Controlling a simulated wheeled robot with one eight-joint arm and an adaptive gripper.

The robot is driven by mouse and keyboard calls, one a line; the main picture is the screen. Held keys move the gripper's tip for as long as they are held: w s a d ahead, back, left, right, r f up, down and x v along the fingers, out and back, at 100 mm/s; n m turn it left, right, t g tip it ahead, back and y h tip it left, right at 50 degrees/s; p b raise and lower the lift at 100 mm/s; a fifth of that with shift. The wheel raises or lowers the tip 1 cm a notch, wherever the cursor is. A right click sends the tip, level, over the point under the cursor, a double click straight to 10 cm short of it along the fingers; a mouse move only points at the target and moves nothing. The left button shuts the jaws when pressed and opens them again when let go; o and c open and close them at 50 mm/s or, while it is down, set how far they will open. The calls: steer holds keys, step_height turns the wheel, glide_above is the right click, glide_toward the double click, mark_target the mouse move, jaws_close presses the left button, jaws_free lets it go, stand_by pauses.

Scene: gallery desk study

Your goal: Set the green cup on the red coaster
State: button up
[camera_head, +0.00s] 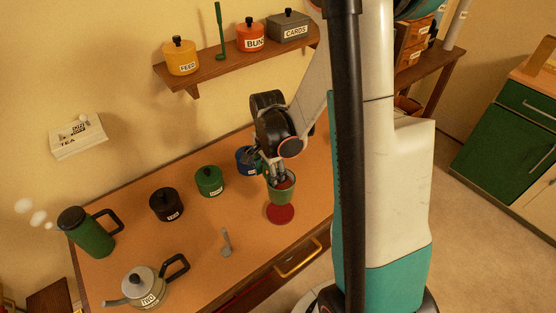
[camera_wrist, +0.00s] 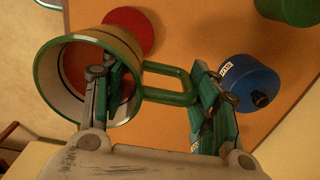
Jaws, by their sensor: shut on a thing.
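The green cup (camera_head: 281,194) is in my gripper (camera_head: 277,173) above the desk in the head view. In the wrist view the cup (camera_wrist: 44,78) has its open mouth toward the camera. One finger of my gripper (camera_wrist: 150,75) reaches inside the cup and the other is beyond its handle, so wall and handle are between them. The red coaster (camera_head: 280,215) lies on the desk just below the cup in the head view, its back part hidden by the cup. The coaster (camera_wrist: 132,25) also shows past the cup's rim in the wrist view. Any gap between cup and coaster is hard to judge.
A blue pot (camera_head: 244,158) stands close behind the cup. A green pot (camera_head: 209,181) and a black pot (camera_head: 167,204) are further left, with a kettle (camera_head: 148,290) and a large green mug (camera_head: 88,236). A grey spoon (camera_head: 226,241) lies front left. A wall shelf (camera_head: 215,70) hangs behind.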

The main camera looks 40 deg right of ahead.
steer(key=shift+a+f, duration=0.15)
steer(key=shift+f, duration=0.15)
steer(key=shift+f+b, duration=2.25)
steer(key=shift+f, duration=0.9)
steer(key=shift+f+b, duration=0.6)
steer(key=o, duration=1.5)
steer(key=shift+r, duration=0.1)
step_height(320, 180, up, 12)
steer(key=shift+s, duration=0.1)
